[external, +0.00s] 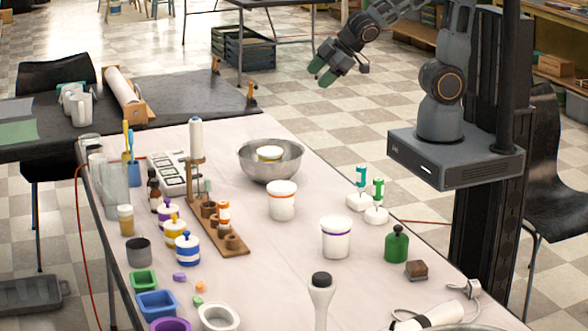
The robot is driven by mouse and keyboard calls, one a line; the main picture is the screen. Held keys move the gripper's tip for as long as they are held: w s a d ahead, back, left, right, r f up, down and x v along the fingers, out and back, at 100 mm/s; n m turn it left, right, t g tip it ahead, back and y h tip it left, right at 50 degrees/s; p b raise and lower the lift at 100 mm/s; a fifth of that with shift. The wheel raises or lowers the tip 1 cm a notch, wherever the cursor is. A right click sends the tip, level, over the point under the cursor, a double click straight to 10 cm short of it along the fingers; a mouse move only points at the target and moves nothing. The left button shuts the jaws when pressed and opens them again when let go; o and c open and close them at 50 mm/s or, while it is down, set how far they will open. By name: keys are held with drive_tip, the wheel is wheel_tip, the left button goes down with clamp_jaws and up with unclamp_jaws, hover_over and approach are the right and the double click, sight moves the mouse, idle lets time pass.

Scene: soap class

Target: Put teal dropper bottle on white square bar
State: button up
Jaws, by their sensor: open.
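The teal dropper bottle (361,176) stands upright near the right edge of the table. The white square bar (357,203) lies right by its foot; I cannot tell whether the bottle stands on the bar or just behind it. My gripper (322,74), with green fingertips, is raised in the upper middle of the external view, well apart from both. It is open, and no object shows in it.
A green dropper bottle (378,188) and a white round bar (377,215) are close to the right. White tubs (282,204) (336,243), a steel bowl (262,170) and a dark green bottle (396,245) stand nearby. A wooden rack (232,250) is further left.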

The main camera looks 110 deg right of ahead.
drive_tip(key=s+a+r+m+g+y, duration=0.2)
drive_tip(key=s+a+g+y, duration=0.1)
drive_tip(key=s+a, duration=0.6)
drive_tip(key=shift+s+y, duration=0.25)
drive_tip(key=shift+y, duration=0.05)
drive_tip(key=shift+a, duration=0.1)
idle(0.6)
